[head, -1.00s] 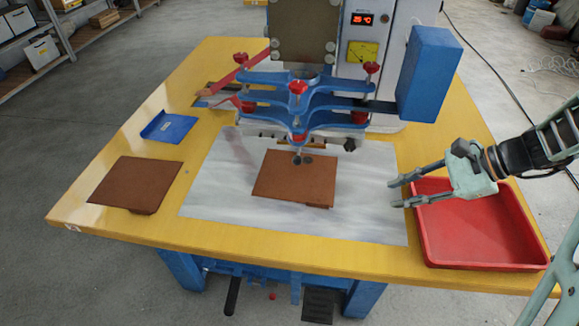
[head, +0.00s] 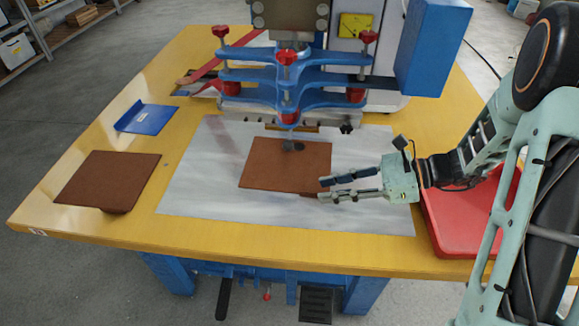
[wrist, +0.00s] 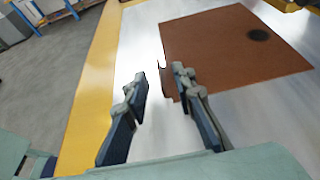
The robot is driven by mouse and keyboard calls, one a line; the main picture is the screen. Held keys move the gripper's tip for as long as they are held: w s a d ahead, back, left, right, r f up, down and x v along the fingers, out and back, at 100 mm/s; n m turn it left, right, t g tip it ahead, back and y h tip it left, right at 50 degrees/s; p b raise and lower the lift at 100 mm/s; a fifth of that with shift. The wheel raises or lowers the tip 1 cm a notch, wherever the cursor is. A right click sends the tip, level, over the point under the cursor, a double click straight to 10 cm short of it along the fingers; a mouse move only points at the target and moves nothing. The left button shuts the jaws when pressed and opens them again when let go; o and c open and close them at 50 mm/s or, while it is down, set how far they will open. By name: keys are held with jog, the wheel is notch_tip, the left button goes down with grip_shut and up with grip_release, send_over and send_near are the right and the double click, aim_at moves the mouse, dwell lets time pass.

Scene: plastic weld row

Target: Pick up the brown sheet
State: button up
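A brown sheet (head: 285,168) lies flat on the pale work plate (head: 200,200) under the blue clamp arms. It also shows in the wrist view (wrist: 225,50), with a dark round spot on it. A second brown sheet (head: 108,180) lies on the yellow table at the left. My gripper (head: 322,188) is open, its fingers pointing left at the right front corner of the middle sheet. In the wrist view the fingers (wrist: 160,80) stand apart with the plate's surface between them, the sheet's near corner just beyond. I cannot tell whether a finger touches the sheet.
The blue press clamp (head: 290,75) with red knobs overhangs the sheet's back edge. A red tray (head: 455,240) sits at the right, partly behind my arm. A blue bracket (head: 147,116) lies at the back left. The plate's front left is clear.

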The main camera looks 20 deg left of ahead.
aim_at(307, 191)
jog(key=b+x, duration=0.1)
jog(key=x, duration=0.3)
jog(key=shift+s+a, duration=0.15)
jog(key=shift+a, duration=0.25)
grip_shut()
